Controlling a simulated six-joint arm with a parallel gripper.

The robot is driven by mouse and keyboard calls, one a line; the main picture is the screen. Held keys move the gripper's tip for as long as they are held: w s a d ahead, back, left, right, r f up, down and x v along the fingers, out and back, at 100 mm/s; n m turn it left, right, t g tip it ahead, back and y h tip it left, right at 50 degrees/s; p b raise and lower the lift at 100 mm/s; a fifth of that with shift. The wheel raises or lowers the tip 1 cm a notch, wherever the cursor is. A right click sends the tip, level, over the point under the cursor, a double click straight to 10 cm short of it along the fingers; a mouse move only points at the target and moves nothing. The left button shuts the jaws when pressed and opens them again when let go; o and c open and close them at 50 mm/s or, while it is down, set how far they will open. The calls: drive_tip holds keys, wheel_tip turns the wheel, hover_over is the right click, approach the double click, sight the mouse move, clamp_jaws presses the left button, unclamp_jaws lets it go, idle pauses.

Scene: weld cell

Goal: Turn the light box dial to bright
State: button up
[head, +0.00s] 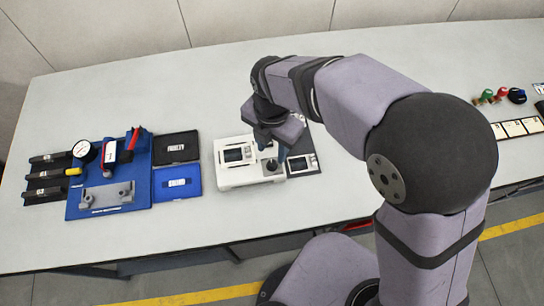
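A white box (232,178), which I take for the light box, stands on the table near the middle. It has a dark window (237,154) on its top and a dark round knob (271,165) at its right front, which looks like the dial. The dial's setting is too small to read. My gripper (274,148) points down over the box's right side, close behind and above the knob. Whether it touches the knob cannot be told. Its fingers are mostly hidden by my wrist, so its opening does not show.
A dark plate (313,171) with a small framed panel lies right of the box. Left are a black tray (176,147), a blue tray (165,190) and a blue fixture board (80,208) with a gauge. Small colored parts (501,93) and white cards (514,129) lie far right.

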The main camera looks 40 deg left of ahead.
sight(272, 163)
drive_tip(key=shift+f+p, duration=0.8)
drive_tip(key=shift+f, duration=2.25)
clamp_jaws()
